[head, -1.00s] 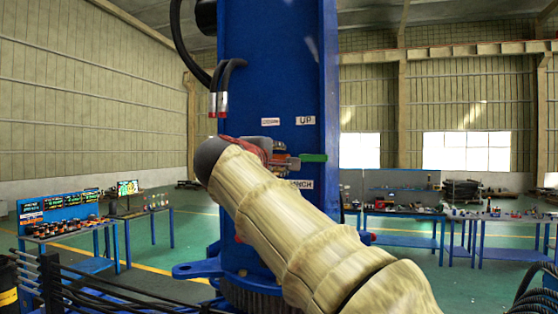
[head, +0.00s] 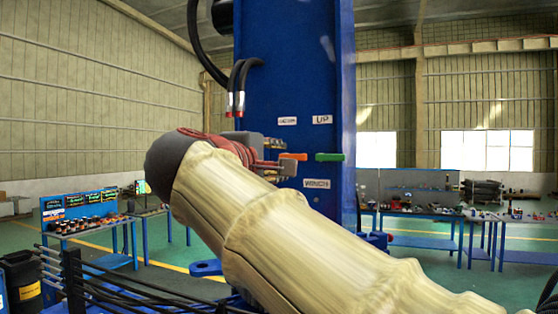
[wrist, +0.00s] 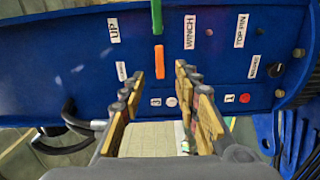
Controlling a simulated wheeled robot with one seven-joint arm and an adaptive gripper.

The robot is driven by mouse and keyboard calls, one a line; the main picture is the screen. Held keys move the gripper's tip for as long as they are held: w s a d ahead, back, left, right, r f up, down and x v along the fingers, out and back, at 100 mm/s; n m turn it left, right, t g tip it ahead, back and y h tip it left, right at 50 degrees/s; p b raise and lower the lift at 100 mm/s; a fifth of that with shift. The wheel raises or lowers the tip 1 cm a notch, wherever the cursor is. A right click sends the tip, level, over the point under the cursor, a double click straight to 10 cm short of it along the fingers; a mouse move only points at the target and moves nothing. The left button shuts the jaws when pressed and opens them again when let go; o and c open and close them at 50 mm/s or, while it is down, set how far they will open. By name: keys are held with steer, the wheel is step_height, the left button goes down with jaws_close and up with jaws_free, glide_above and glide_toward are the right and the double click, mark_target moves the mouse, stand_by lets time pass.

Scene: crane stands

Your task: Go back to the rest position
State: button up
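My gripper (wrist: 160,78) is open and empty in the wrist view, its padded fingers spread on either side of an orange lever (wrist: 158,58). I cannot tell how far the fingertips are from the lever. In the head view my gripper (head: 270,168) is partly hidden behind my cream-sleeved arm, left of the orange lever (head: 293,156). A green lever (head: 330,157) is to the right of it, and it also shows in the wrist view (wrist: 157,15). Both levers are on the blue crane column (head: 290,60), with labels UP and WINCH.
Black hoses (head: 238,85) hang on the column's left. A workbench with tools (head: 85,225) stands at the left, and more benches (head: 430,212) at the back right. Black cables (head: 110,285) lie low at the left front. Green floor is open between.

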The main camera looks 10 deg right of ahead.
stand_by(0.3)
steer(key=a+f+g+y, duration=0.2)
steer(key=a+f+y, duration=0.1)
steer(key=f, duration=0.9)
steer(key=a+f+g+y, duration=0.2)
steer(key=f+y, duration=0.1)
steer(key=f, duration=1)
steer(key=s+d+f+m+g+y+b, duration=0.1)
steer(key=s+d+f+m+b, duration=0.1)
steer(key=s+f, duration=0.7)
steer(key=s+d+f+m+g+y+b, duration=0.1)
steer(key=s+d+f+m, duration=0.3)
steer(key=s+f, duration=0.5)
steer(key=s+d+f+m+g+y+b, duration=0.2)
steer(key=s+f, duration=0.8)
steer(key=f, duration=0.5)
steer(key=d+m+g, duration=0.1)
steer(key=m, duration=0.1)
steer(key=shift+f+m+y+b, duration=0.25)
steer(key=shift+m+y+b, duration=0.05)
steer(key=shift+b, duration=0.05)
steer(key=shift+o, duration=0.3)
steer(key=shift+d, duration=0.1)
